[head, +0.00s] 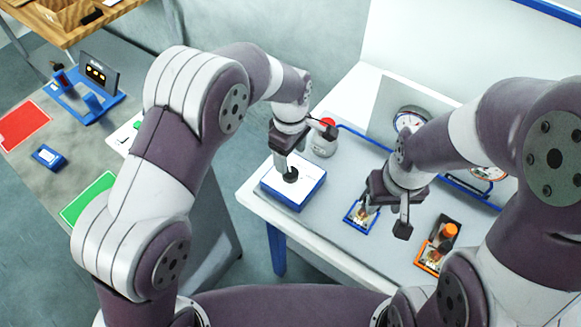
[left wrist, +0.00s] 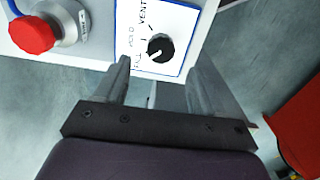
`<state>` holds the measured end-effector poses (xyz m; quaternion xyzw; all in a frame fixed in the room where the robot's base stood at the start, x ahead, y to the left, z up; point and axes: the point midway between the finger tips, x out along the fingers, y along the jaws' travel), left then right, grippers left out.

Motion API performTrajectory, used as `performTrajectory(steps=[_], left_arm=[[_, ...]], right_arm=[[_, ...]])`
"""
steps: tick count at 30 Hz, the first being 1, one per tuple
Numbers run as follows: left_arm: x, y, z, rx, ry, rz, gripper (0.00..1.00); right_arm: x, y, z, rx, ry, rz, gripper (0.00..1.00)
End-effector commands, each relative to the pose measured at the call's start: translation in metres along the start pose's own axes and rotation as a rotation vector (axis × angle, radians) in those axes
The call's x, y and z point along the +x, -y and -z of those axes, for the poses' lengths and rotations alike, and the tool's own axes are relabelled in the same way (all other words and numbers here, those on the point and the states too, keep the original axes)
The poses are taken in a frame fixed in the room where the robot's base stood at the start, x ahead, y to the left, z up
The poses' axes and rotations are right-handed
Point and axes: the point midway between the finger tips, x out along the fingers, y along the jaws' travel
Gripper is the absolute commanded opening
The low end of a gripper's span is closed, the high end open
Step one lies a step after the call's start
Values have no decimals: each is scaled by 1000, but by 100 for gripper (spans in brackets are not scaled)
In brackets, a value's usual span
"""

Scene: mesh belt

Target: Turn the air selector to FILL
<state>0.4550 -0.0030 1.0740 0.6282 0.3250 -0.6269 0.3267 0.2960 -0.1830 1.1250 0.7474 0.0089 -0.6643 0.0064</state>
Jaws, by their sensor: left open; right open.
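The air selector is a white-faced box with blue sides (head: 309,188), with a black round knob (head: 291,175) on top. In the left wrist view the knob (left wrist: 160,48) sits beside the printed words FILL, HOLD and VENT. A light mark shows on the knob's lower left side; I cannot tell surely which word it points at. My left gripper (head: 303,148) is open and empty, above the selector. In the left wrist view its fingertips (left wrist: 166,64) are apart, with the knob ahead between them; no contact shows. My right gripper (head: 387,214) is open and empty over the bench.
Gauges (head: 410,119) are on the back panel. A blue-framed fixture (head: 360,216) lies below my right gripper, and an orange-capped item (head: 447,232) stands at the right. The bench front between is clear.

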Motion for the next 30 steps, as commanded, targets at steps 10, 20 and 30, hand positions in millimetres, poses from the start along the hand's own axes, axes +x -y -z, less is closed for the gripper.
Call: performTrajectory(steps=[10,20,30], left_arm=[[-64,0,0,0,0,0,70],[-65,0,0,0,0,-1,70],[-59,-4,0,230,-9,-33,70]], right_arm=[[-2,0,0,0,-1,0,43],[-1,0,0,0,0,0,43],[-1,0,0,0,0,0,43]])
